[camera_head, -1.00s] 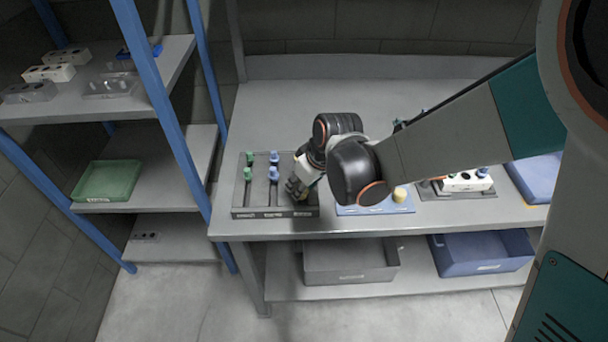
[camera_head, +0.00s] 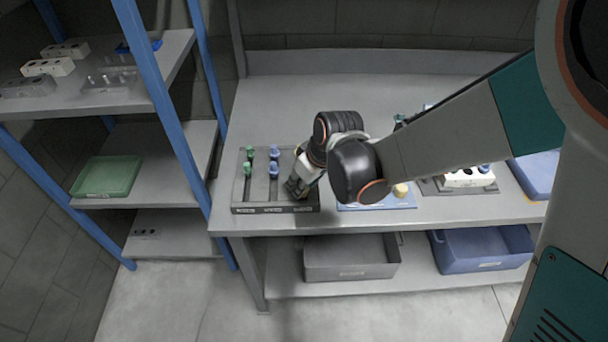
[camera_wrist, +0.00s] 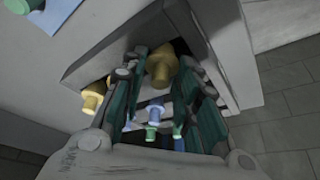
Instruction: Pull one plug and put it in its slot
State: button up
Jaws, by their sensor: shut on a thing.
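A dark grey rack (camera_head: 245,211) lies at the left end of the table. Two green plugs (camera_head: 250,154) stand in its left row and two blue plugs (camera_head: 274,153) in its middle row. My gripper (camera_head: 296,188) is low over the rack's right row and hides that part in the head view. In the wrist view, my gripper (camera_wrist: 160,82) is shut on a yellow plug (camera_wrist: 160,63) between its fingers. A second yellow plug (camera_wrist: 94,97) stands beside the fingers. Blue plugs (camera_wrist: 155,108) and green plugs (camera_wrist: 151,132) show between the fingers. Whether the held plug is seated cannot be told.
A blue plate (camera_head: 375,205) with a yellow piece (camera_head: 401,190) lies right of the rack, partly behind my arm. Beyond it are a white block (camera_head: 468,178) on a grey base and a blue tray (camera_head: 540,175). A blue-posted shelf (camera_head: 165,110) stands at the left.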

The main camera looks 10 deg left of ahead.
jog(key=o, duration=0.9)
